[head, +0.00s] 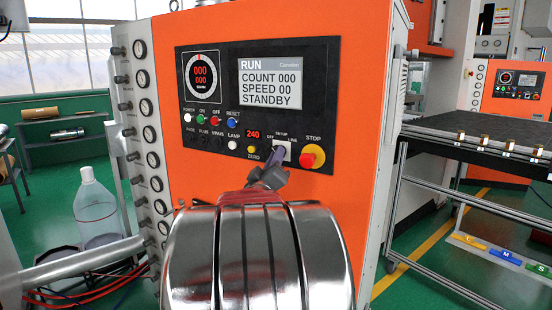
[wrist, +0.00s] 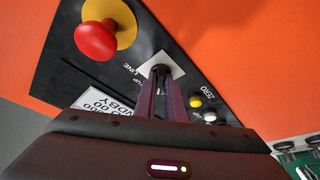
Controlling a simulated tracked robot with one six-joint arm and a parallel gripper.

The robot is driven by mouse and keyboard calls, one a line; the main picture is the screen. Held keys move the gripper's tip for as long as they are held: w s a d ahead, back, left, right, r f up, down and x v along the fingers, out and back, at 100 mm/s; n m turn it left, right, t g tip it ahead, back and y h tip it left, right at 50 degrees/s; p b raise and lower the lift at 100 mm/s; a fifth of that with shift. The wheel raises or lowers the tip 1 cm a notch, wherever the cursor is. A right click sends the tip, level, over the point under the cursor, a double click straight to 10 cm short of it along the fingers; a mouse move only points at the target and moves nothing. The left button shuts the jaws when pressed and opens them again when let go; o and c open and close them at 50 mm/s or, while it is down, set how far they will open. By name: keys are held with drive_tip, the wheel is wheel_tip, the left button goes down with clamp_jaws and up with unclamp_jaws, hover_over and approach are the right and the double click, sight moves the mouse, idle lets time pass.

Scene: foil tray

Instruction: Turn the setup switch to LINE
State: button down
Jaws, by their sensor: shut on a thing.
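The setup switch (head: 285,146) is on the lower right of the black control panel, on a white plate, with the labels OFF, SETUP and LINE around it. In the wrist view the switch's plate (wrist: 175,69) shows at the tips of my fingers. My gripper (head: 278,157) reaches up to the switch from below in the head view, and it also shows in the wrist view (wrist: 159,73). Its fingers are shut on the switch knob. The fingers hide most of the knob, so I cannot tell which label it points to.
A red stop button (head: 312,156) on a yellow base sits close to the right of the switch. A yellow zero button (head: 253,150) and a white lamp button (head: 234,146) are to the left. The panel display (head: 270,84) reads RUN, COUNT 000, SPEED 00, STANDBY.

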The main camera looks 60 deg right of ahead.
drive_tip(key=shift+w+f+m+g+y, duration=0.15)
drive_tip(key=shift+m+g, duration=1.7)
drive_tip(key=shift+m, duration=2.2)
drive_tip(key=shift+w+r+m+g+y, duration=0.1)
drive_tip(key=shift+w+m+g+y, duration=0.15)
drive_tip(key=shift+m+g, duration=2.75)
drive_tip(key=shift+w+f+m+g+y, duration=0.15)
drive_tip(key=shift+m+g, duration=0.6)
drive_tip(key=shift+m, duration=4.4)
drive_tip(key=c, duration=1.8)
unclamp_jaws()
drive_tip(key=shift+r, duration=0.15)
drive_tip(key=v, duration=1.3)
drive_tip(key=shift+w+a, duration=0.2)
drive_tip(key=shift+a, duration=0.1)
